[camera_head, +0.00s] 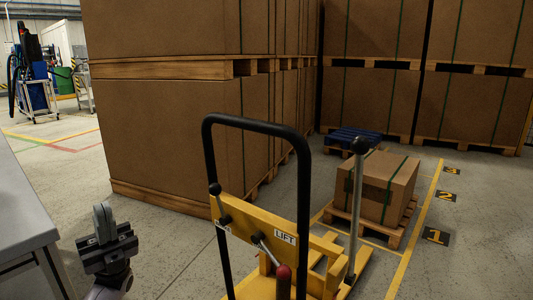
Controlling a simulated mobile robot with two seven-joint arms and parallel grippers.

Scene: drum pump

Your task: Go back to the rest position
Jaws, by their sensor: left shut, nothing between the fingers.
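My left gripper (103,222) is at the lower left of the head view, pointing up. Its fingers are shut together with nothing between them. It is beside the grey table's edge and left of the yellow lift cart, apart from both. My right gripper is not in view.
A yellow lift cart (248,222) with a black handle frame and levers stands at centre front. A grey table (22,215) is at left. A strapped box (384,190) sits on a small pallet at right. Large stacked cartons (185,130) stand behind. Floor between table and cart is clear.

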